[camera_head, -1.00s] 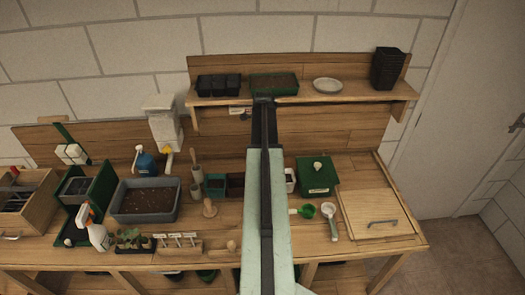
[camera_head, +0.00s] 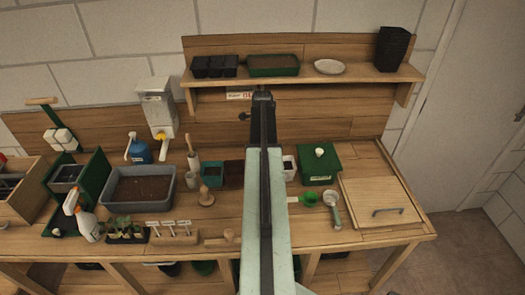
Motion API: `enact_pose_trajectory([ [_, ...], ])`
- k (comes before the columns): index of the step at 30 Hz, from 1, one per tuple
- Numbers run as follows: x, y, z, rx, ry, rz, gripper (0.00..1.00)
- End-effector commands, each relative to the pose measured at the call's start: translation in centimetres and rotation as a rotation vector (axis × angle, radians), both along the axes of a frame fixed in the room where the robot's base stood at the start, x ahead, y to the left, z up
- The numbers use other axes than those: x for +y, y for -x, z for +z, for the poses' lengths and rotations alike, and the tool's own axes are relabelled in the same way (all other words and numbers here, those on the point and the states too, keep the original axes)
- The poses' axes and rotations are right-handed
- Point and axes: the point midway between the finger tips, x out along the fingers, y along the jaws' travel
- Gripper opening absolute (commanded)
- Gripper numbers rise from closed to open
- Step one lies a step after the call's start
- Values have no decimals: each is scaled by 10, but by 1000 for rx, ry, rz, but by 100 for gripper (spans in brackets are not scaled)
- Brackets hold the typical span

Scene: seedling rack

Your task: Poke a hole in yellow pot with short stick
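No yellow pot shows; my arm hides a strip of the bench middle. A teal pot (camera_head: 212,175), a dark brown pot (camera_head: 234,174) and a small white pot (camera_head: 289,168) stand around the arm. Several wooden stick-like tools show: one upright with a round base (camera_head: 206,196), one lying near the front edge (camera_head: 223,239), and a taller one (camera_head: 190,142) at a pale holder. I cannot tell which is the short stick. My gripper (camera_head: 263,96) is at the far end of the arm, in front of the back board below the shelf. Its fingers are not clear.
A grey soil tub (camera_head: 141,203), spray bottle (camera_head: 84,221), seedling tray (camera_head: 125,237) and label rack (camera_head: 174,237) are at left. A shelf (camera_head: 355,75) is above.

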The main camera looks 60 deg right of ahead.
Motion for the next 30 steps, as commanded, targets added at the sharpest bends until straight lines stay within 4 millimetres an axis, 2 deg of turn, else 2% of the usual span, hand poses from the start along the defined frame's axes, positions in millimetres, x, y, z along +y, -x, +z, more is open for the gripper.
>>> enact_pose_trajectory([
  [14,0,0,1,0,0,1,0],
  [30,0,0,-8,0,0,1,0],
])
